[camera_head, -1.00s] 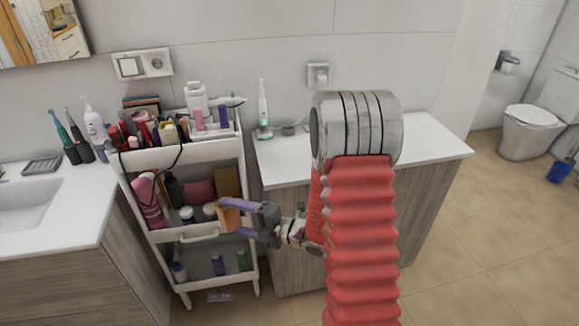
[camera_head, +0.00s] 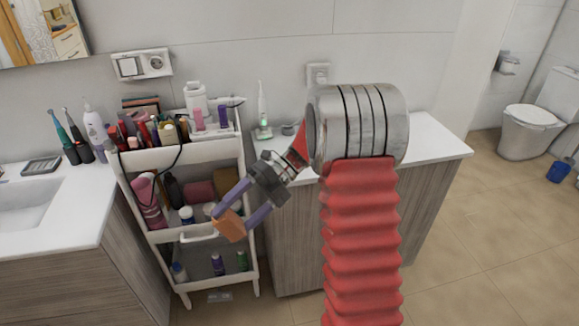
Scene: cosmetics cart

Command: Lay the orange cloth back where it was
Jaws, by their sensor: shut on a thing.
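The orange cloth (camera_head: 230,226) looks like a small folded, block-like piece. My gripper (camera_head: 233,221) has its two purple-grey fingers shut on it, pointing down and left. The cloth is held in front of the white cart (camera_head: 198,238), near the front edge of its middle shelf. Whether it touches the shelf edge or hangs clear of it, I cannot tell. The gripper and cloth hide part of the middle shelf's right side.
The middle shelf holds a pink bottle (camera_head: 150,203), a dark bottle (camera_head: 174,190) and a brown box (camera_head: 226,181). The top tray is crowded with cosmetics. Small bottles stand on the bottom shelf. A white counter (camera_head: 430,150) is on the right, a sink (camera_head: 25,203) on the left.

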